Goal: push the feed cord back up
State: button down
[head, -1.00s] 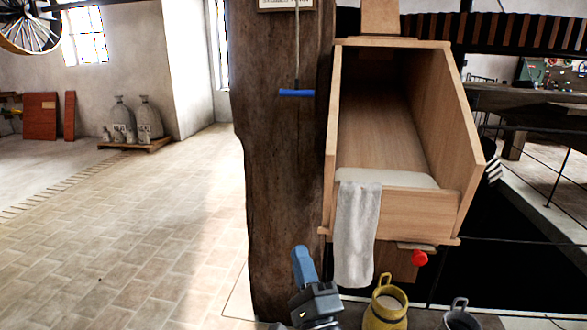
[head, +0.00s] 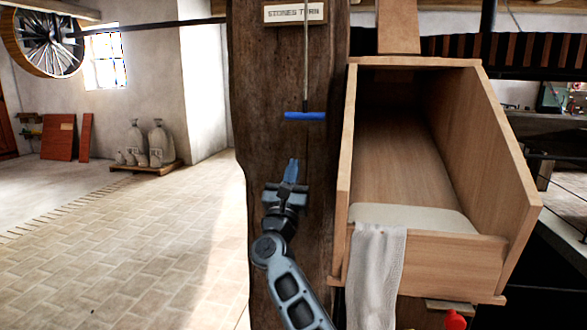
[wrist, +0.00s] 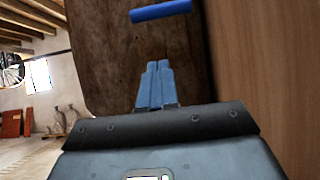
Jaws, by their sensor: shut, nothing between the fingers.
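The feed cord (head: 306,60) hangs down the front of a dark wooden post, with a blue crossbar handle (head: 304,116) at its lower end. The handle also shows in the wrist view (wrist: 161,11), above and beyond my fingertips. My gripper (head: 292,163) is in front of the post, below the handle and slightly left of it. Its blue fingers are closed together, pointing up, with nothing between them. In the wrist view the shut fingertips (wrist: 158,64) are apart from the handle, with a gap of bare post between.
A wooden chute (head: 455,262) with pale material inside stands right of the post, close to my arm. A white cloth (head: 377,275) hangs over its front edge. A sign (head: 296,12) is on the post above.

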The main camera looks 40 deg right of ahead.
aim_at(305, 116)
jog(key=w+d+r+p, duration=0.2)
jog(key=w+d+r, duration=0.2)
jog(key=r, duration=0.4)
jog(key=shift+d, duration=0.6)
notch_tip(305, 116, up, 7)
jog(key=p, duration=0.2)
jog(key=shift+r, duration=0.15)
